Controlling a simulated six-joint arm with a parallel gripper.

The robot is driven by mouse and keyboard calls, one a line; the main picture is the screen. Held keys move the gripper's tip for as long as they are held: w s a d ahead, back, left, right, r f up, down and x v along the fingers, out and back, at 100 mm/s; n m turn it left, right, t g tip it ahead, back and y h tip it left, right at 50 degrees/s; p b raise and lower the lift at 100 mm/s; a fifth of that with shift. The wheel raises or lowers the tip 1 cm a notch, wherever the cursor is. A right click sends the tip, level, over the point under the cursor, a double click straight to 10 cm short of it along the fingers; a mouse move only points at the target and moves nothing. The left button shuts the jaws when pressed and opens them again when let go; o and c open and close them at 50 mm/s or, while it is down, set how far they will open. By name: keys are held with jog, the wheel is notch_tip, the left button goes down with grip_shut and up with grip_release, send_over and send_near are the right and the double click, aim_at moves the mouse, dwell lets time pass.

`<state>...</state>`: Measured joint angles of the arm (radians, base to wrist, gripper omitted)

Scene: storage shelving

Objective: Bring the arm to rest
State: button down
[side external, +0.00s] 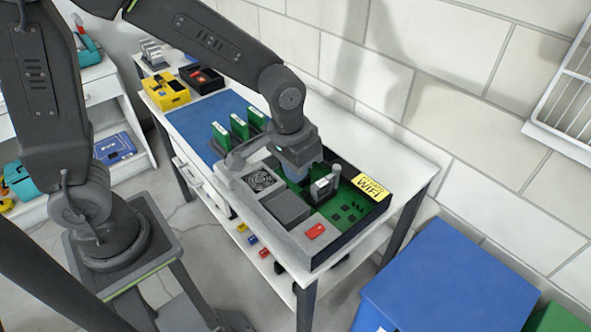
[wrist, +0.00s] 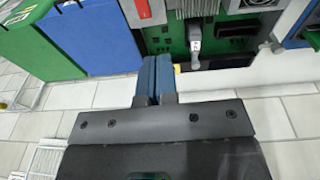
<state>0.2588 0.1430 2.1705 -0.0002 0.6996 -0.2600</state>
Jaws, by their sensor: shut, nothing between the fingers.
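My gripper (side external: 303,168) is over the open dark box with a green circuit board (side external: 352,203) on the white table. In the wrist view its two blue fingers (wrist: 155,75) are together with nothing between them. The circuit board (wrist: 235,28) is beyond the fingertips there, with a grey upright part (wrist: 194,38) on it. The arm partly hides the box's far side. I cannot tell how high the fingers are above the board.
The white table (side external: 400,150) also holds a blue mat (side external: 200,122), several green cards (side external: 239,127), a yellow box (side external: 165,91) and a black tray (side external: 203,78). A blue bin (side external: 450,280) stands at the right. A tiled wall is behind. A wire rack (side external: 572,95) hangs on it.

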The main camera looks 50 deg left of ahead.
jog(key=s+a+r+t, duration=0.4)
jog(key=s+a+r, duration=0.5)
jog(key=s+r, duration=0.3)
jog(key=shift+s+r, duration=0.15)
jog(key=shift+r, duration=0.1)
jog(key=shift+d, duration=0.1)
jog(key=w+d+f+n+g, duration=0.5)
jog(key=w+d+f+n, duration=0.7)
jog(key=w+n, duration=0.4)
jog(key=shift+d+f+n, duration=0.3)
jog(key=shift+f+n, duration=0.6)
jog(key=shift+n, duration=0.1)
